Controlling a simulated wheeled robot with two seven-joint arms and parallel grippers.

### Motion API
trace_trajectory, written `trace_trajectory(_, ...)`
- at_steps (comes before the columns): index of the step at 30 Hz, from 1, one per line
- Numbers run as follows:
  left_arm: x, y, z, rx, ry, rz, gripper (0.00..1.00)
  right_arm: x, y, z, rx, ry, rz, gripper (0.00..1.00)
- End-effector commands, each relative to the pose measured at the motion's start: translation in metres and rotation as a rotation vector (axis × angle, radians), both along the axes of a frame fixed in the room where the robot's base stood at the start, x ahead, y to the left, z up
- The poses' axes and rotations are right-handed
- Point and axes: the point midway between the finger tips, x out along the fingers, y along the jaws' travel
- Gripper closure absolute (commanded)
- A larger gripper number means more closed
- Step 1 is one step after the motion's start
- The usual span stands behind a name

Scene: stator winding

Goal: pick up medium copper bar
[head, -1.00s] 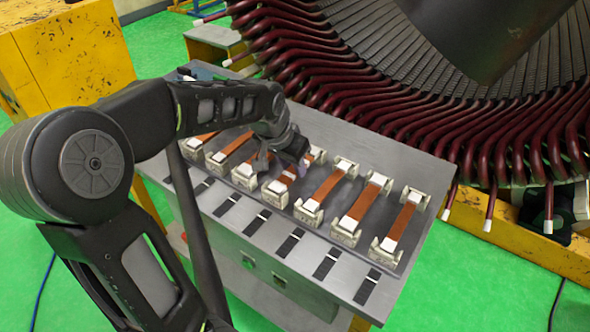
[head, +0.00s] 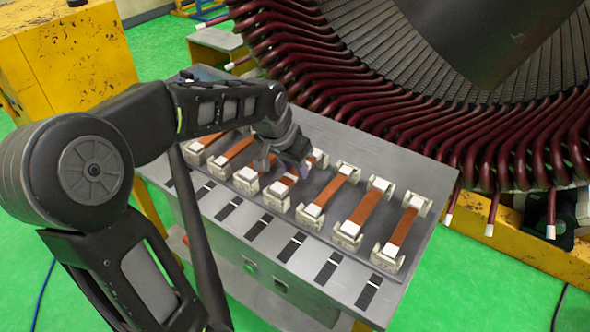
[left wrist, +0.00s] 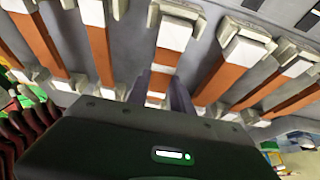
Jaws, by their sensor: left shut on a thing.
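Several copper bars with white ends rest in cream holders, in a row along the grey table. My left gripper (head: 287,163) reaches down over a bar near the middle of the row, and it is shut on this copper bar (head: 288,181). In the left wrist view the two dark fingers (left wrist: 160,95) sit on either side of the same bar (left wrist: 166,57). The bar still appears to lie in line with its holders; I cannot tell if it is lifted. The gripper partly hides it. My right gripper is not in view.
Neighbouring bars (head: 329,189) stand close on both sides of the gripper. The grey table (head: 425,180) has a row of dark slots along its front edge. The large stator with dark red coil ends (head: 400,110) rises behind. A yellow cabinet (head: 75,65) stands at the left.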

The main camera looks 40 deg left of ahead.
Motion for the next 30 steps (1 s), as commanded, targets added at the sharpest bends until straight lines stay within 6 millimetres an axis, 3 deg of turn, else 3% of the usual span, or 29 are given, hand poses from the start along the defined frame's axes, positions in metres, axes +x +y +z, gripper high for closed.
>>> trace_trajectory(15, 0.001, 0.0, 0.086, 0.001, -0.007, 0.0, 1.0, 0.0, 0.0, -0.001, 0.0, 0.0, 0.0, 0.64)
trace_trajectory(30, 0.001, 0.0, 0.093, 0.0, -0.004, 0.0, 1.0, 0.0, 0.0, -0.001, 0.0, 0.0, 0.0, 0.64)
